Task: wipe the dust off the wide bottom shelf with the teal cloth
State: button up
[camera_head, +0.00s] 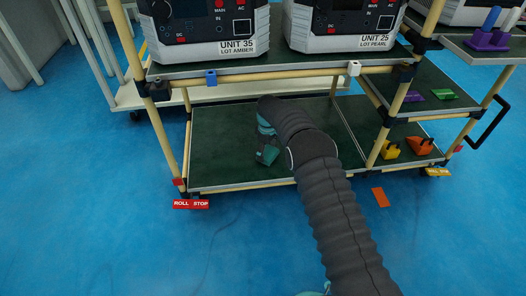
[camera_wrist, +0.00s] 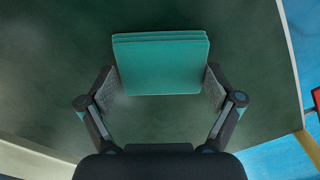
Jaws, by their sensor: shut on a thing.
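The teal cloth (camera_wrist: 162,66) is a folded flat pad between my gripper's fingers (camera_wrist: 160,90) in the wrist view. Both fingers press on its side edges, so my gripper is shut on it. In the head view the cloth (camera_head: 267,154) shows as a small teal block at the end of my arm, over the wide bottom shelf (camera_head: 215,160). The shelf is a dark green board with a pale edge. It also fills most of the wrist view (camera_wrist: 60,60). Faint paler patches show on it, but I cannot tell if they are dust. I cannot tell whether the cloth touches the shelf.
Above is an upper shelf (camera_head: 290,62) bearing UNIT 35 (camera_head: 205,25) and UNIT 25 (camera_head: 345,20). Tan posts (camera_head: 168,140) frame the opening. Right shelves hold yellow (camera_head: 389,148) and orange (camera_head: 420,147) pieces. A red ROLL STOP tag (camera_head: 191,204) is at the front left.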

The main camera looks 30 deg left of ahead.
jog(key=shift+w+d+f, duration=0.1)
jog(key=shift+w+d, duration=0.3)
jog(key=shift+d, duration=0.2)
jog(key=shift+w+d+f, duration=0.1)
jog(key=shift+w+d, duration=0.25)
jog(key=shift+d, duration=0.2)
jog(key=shift+w+d+r, duration=0.1)
jog(key=shift+w+d, duration=0.45)
jog(key=shift+d, duration=0.25)
jog(key=shift+w+d+r, duration=0.1)
jog(key=shift+w+d, duration=0.45)
jog(key=shift+d, duration=0.25)
jog(key=shift+w+d+r, duration=0.1)
jog(key=shift+w+d, duration=0.45)
jog(key=shift+d, duration=0.25)
jog(key=shift+w+d+f, duration=0.1)
jog(key=shift+w+d, duration=0.35)
jog(key=shift+d, duration=0.25)
jog(key=shift+w+d+f, duration=0.1)
jog(key=shift+w+d, duration=0.35)
jog(key=shift+d, duration=0.25)
jog(key=shift+r, duration=0.1)
jog(key=shift+a, duration=0.1)
